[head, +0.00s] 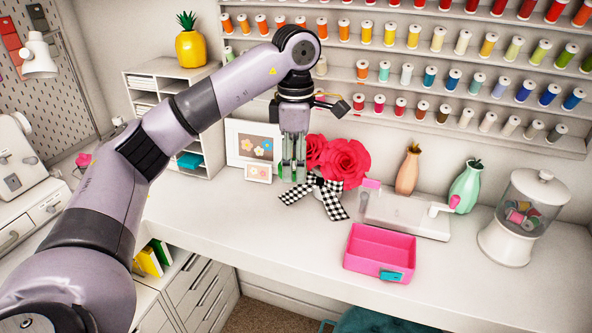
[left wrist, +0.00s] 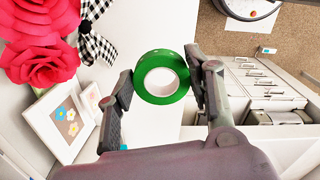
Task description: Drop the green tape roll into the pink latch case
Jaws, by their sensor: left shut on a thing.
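My left gripper (head: 293,174) points down above the back of the white desk, left of the red paper flowers. It is shut on the green tape roll (left wrist: 162,77), which sits between the two fingers in the left wrist view. In the head view the fingers hide most of the roll. The pink latch case (head: 352,262) sits near the desk's front edge, right of my left gripper and apart from it. Its top is open, its inside looks empty, and a teal latch (head: 391,275) is on its front. My right gripper is not in view.
A black-and-white checked bow (head: 326,196) and red flowers (head: 346,162) are close to my left gripper. Small picture frames (head: 258,173) stand left. A white tool with a pink handle (head: 408,214), two vases and a clear jar (head: 527,205) stand right. The front desk strip is clear left of the case.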

